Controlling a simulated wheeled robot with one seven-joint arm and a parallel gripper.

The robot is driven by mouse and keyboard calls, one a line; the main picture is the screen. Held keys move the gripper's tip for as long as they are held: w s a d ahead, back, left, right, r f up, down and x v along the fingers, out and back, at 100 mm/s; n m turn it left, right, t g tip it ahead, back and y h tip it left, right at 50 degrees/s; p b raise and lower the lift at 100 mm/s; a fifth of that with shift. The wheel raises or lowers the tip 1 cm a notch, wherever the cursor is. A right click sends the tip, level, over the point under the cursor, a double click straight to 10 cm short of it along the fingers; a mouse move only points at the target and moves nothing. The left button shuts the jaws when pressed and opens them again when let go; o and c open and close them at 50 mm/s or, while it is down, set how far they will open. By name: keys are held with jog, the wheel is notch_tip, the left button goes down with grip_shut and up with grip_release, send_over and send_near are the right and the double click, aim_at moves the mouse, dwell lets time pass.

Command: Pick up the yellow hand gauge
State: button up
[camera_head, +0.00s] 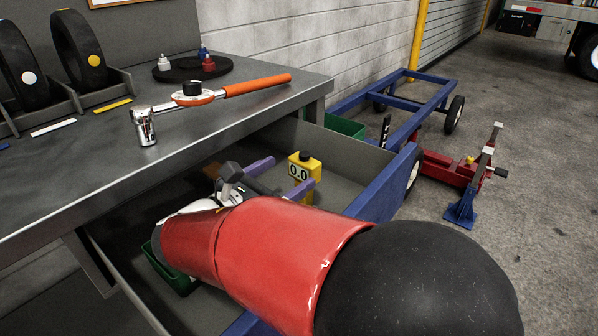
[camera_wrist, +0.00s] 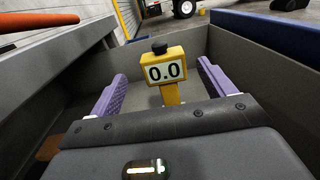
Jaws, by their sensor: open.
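The yellow hand gauge (camera_head: 303,170) stands upright in the open drawer (camera_head: 345,150) below the workbench. My gripper (camera_head: 277,178) is open and inside the drawer. In the wrist view my gripper (camera_wrist: 162,90) has one finger on each side of the gauge, with gaps on both sides. I cannot tell how far the fingertips reach along it. The gauge's lower part is hidden in the wrist view by my gripper body.
The workbench top (camera_head: 60,190) overhangs the drawer, with an orange-handled torque wrench (camera_head: 240,88) on it. The drawer walls (camera_wrist: 245,58) rise around my gripper. A blue wheeled frame (camera_head: 430,100) and red jack (camera_head: 450,168) stand beyond.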

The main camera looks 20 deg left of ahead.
aim_at(311, 160)
jog(key=x, duration=0.7)
jog(key=shift+w+d+r, duration=0.1)
jog(key=shift+w+d, duration=0.1)
jog(key=shift+d, duration=0.15)
jog(key=c, duration=1.2)
